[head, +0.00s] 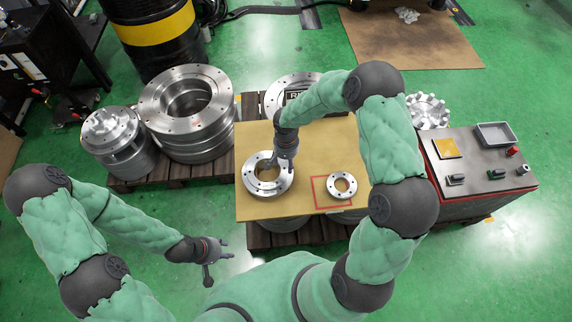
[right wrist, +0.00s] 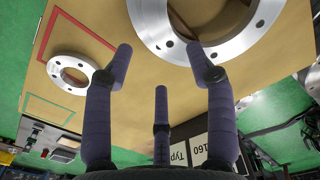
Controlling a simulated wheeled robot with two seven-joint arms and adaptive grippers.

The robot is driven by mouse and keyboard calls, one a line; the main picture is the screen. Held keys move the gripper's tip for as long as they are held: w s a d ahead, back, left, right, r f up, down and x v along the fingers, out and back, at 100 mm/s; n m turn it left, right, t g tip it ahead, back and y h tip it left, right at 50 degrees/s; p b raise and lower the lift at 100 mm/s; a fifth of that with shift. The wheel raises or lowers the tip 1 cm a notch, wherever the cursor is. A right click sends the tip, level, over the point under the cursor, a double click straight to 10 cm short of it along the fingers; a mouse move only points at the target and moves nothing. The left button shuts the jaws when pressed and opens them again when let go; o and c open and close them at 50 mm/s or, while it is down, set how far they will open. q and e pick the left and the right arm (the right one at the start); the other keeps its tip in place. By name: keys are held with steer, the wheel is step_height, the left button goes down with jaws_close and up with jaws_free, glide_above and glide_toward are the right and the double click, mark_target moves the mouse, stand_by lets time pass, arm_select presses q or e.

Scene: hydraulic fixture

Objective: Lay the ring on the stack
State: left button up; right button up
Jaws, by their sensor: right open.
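A small silver ring (head: 331,186) lies flat on the tan board (head: 330,140), overlapping the right part of a red square outline. It also shows in the right wrist view (right wrist: 54,72). A larger silver flange ring (head: 254,185) lies on the board to its left; the right wrist view shows it (right wrist: 150,22) just beyond the fingertips. I cannot tell which ring or pile the task means. My right gripper (head: 279,168) is open and empty above the larger ring, which it partly hides. My left gripper (head: 222,266) looks open and empty, low at front left, away from the rings.
Several big metal rings are piled on a wooden pallet (head: 160,178) at the left. Another large flange (head: 279,90) sits behind the board. A grey-topped bench (head: 480,172) with a tray stands at the right. A black and yellow drum (head: 155,32) stands behind.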

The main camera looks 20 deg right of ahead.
step_height(320, 180, up, 6)
steer(key=p, duration=0.2)
steer(key=s+a+f+n+y, duration=0.1)
steer(key=s+a+f+y, duration=0.1)
steer(key=s+a+f, duration=0.3)
steer(key=s+a+f+n+y, duration=0.2)
steer(key=s+a+f, duration=0.4)
steer(key=s, duration=0.8)
step_height(320, 180, down, 2)
steer(key=shift+s+f, duration=0.15)
steer(key=shift+s, duration=0.1)
